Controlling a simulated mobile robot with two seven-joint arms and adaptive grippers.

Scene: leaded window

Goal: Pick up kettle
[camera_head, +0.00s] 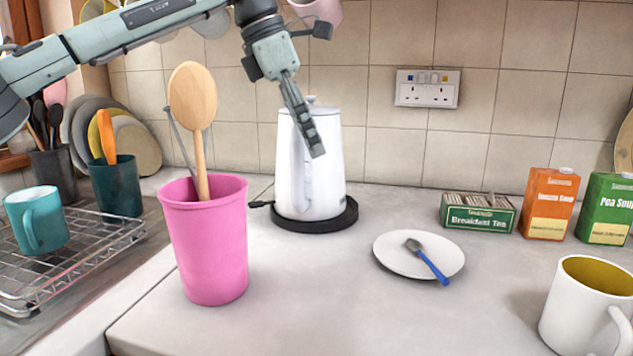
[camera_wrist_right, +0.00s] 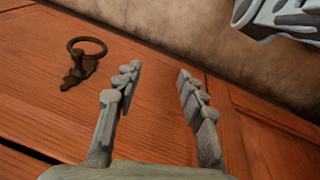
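A white kettle (camera_head: 322,180) stands upright on its round black base (camera_head: 312,223) near the tiled wall in the head view. Its handle (camera_head: 306,182) faces my camera. My left gripper (camera_head: 315,150) reaches down from above and overlaps the upper kettle and the top of the handle in the picture. I see its fingers from the side, one over the other, so their gap is hidden. I cannot tell whether they touch the kettle. My right gripper (camera_wrist_right: 155,85) is open and empty in the right wrist view, in front of reddish wood.
A white plate (camera_head: 395,262) with a blue-handled utensil, a tea box (camera_head: 478,213) and a mug (camera_head: 560,310) are to the right. A metal ring handle (camera_wrist_right: 82,62) is on the wood.

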